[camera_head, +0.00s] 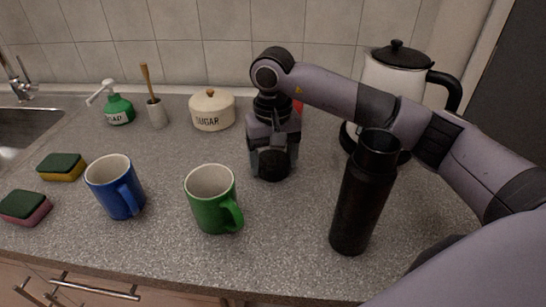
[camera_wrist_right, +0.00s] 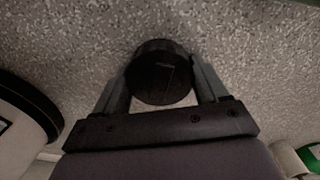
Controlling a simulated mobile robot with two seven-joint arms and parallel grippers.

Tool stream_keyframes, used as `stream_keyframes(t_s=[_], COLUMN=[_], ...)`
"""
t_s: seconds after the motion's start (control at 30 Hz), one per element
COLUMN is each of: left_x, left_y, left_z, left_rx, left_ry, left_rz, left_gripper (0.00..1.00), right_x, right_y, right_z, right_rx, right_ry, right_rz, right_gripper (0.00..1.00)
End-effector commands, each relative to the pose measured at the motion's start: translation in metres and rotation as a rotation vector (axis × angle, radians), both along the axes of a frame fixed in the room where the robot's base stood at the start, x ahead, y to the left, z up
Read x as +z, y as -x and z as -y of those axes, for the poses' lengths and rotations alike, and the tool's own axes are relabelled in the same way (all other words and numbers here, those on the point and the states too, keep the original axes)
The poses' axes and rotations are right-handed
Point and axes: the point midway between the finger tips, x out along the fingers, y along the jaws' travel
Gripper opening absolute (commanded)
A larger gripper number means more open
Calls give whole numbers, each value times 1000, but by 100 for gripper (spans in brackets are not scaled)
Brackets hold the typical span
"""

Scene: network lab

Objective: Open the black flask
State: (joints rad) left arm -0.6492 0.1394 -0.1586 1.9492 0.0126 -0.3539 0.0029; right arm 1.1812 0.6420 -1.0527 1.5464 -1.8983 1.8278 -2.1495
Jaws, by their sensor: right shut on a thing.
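The black flask (camera_head: 362,200) stands upright on the counter at the right in the head view. Its top rim shows an open mouth with no cap on it. My right gripper (camera_head: 271,158) is left of the flask and behind the green mug, pointing down. It is shut on a round black cap (camera_head: 270,166), low over the counter; I cannot tell if the cap touches it. In the right wrist view the cap (camera_wrist_right: 160,75) sits between the two fingers (camera_wrist_right: 160,88). My left gripper is not in view.
A green mug (camera_head: 211,205) and a blue mug (camera_head: 113,190) stand in front. Two sponges (camera_head: 60,168) lie at the left. A sugar pot (camera_head: 212,112), brush holder (camera_head: 157,114) and soap bottle (camera_head: 119,109) stand behind. A kettle (camera_head: 393,75) is behind my right arm.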

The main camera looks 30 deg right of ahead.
Motion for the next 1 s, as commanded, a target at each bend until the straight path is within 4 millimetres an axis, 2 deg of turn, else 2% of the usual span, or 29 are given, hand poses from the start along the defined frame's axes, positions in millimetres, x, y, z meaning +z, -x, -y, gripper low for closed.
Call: stream_keyframes(t_s=[0.23,0.27,0.3,0.33,0.63,0.77,1.0], left_x=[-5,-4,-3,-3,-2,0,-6], left_y=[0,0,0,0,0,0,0], left_z=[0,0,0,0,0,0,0], left_rx=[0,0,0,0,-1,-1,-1], left_ry=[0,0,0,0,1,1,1], left_rz=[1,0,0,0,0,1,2], left_gripper=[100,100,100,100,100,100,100], right_x=[-4,-3,-2,-2,-1,6,56], right_y=[0,0,0,0,0,-1,-1], right_z=[0,0,0,0,0,0,0], right_rx=[-1,-1,-1,-1,-1,-1,-1], right_ry=[0,0,0,0,0,0,-1], right_rz=[1,1,1,1,0,3,7], right_gripper=[36,79,92,98,98,98,98])
